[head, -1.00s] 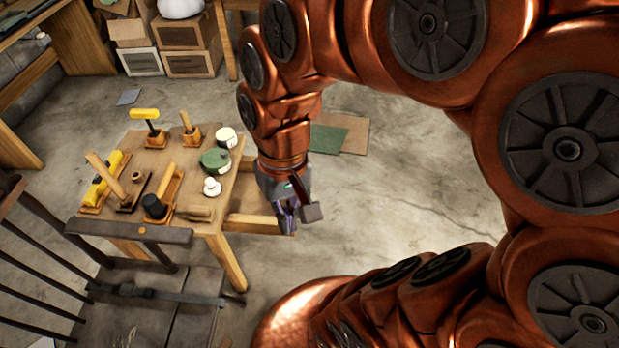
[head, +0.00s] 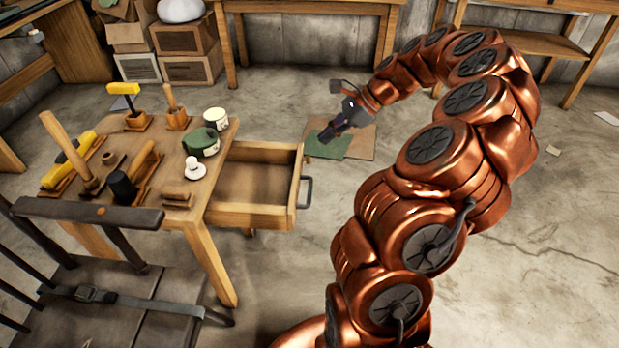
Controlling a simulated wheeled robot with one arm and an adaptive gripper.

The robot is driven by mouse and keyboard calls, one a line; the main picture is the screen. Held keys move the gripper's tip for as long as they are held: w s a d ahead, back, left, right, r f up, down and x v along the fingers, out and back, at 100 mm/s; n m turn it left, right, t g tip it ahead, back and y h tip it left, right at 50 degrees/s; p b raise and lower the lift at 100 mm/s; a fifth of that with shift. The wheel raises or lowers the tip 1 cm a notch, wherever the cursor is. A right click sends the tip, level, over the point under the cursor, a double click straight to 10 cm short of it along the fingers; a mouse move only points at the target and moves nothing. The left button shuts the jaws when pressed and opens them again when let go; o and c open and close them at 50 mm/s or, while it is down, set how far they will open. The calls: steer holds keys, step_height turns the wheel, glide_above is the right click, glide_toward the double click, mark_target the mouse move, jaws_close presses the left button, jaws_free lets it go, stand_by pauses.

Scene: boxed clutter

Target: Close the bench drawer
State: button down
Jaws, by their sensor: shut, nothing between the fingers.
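The bench drawer (head: 252,214) sticks out from the right side of the small wooden bench (head: 216,166). It stands well open and looks empty inside. Its dark bar handle (head: 306,191) is on the right-hand front panel. My gripper (head: 325,137) is shut and empty. In the picture it is above and to the right of the drawer, apart from the handle, over the green sheet on the floor. Its exact height is hard to tell.
A dark chair (head: 130,290) stands close in front of the bench. Cardboard boxes (head: 186,50) are stacked behind. A green sheet (head: 328,146) lies on the floor. The floor right of the drawer is mostly clear.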

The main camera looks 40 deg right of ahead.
steer(key=s+d+f+m+t+b, duration=0.1)
steer(key=s+d+f+m+b, duration=0.15)
steer(key=d+f, duration=0.35)
steer(key=m+b, duration=0.1)
steer(key=b, duration=0.1)
glide_above(309, 163)
steer(key=s+a, duration=0.3)
steer(key=s, duration=0.2)
steer(key=shift+f, duration=3.5)
steer(key=shift+w+a, duration=0.1)
steer(key=shift+w, duration=0.15)
